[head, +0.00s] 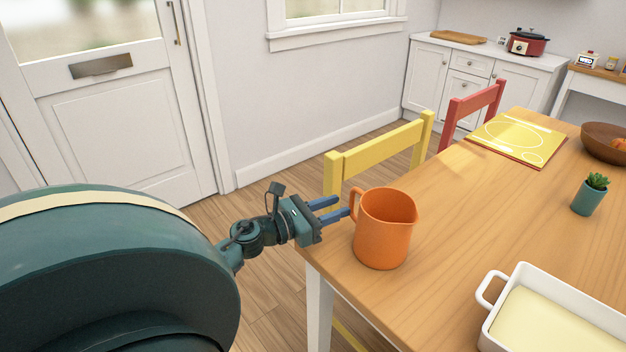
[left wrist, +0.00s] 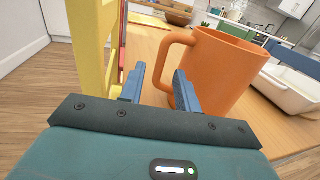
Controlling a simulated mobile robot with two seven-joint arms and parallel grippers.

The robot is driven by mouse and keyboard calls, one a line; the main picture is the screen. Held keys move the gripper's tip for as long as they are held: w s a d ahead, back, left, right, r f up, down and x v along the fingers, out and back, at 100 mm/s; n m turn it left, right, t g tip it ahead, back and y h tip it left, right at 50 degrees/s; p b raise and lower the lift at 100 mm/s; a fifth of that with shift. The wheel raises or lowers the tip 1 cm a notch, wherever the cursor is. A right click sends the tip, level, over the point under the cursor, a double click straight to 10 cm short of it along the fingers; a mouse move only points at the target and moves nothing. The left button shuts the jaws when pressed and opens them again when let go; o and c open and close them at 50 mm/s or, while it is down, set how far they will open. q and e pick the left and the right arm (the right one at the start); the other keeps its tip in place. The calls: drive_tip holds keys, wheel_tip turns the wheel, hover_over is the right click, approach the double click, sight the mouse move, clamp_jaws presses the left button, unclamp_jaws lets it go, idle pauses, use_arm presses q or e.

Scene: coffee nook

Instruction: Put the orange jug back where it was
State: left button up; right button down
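The orange jug (head: 384,230) stands upright on the wooden table (head: 455,210), close to its near left corner. Its handle points left, towards my left gripper (head: 342,206). The left gripper is open, with its two blue fingers apart and their tips close to the handle. In the left wrist view the jug (left wrist: 218,75) is just ahead and to the right. Its handle lies beyond the gap between the fingers, partly behind the right finger; I cannot tell whether they touch. My right gripper is not in view.
A white baking dish (head: 484,294) with pale filling is at the table's front right. A plant pot (head: 587,201), a wooden bowl (head: 604,143) and a yellow board (head: 515,138) are farther back. A yellow chair (head: 380,151) stands close beside the gripper; a red chair (head: 470,106) is beyond.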

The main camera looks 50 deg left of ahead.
use_arm(q)
drive_tip(key=v, duration=0.5)
drive_tip(key=shift+s, duration=0.35)
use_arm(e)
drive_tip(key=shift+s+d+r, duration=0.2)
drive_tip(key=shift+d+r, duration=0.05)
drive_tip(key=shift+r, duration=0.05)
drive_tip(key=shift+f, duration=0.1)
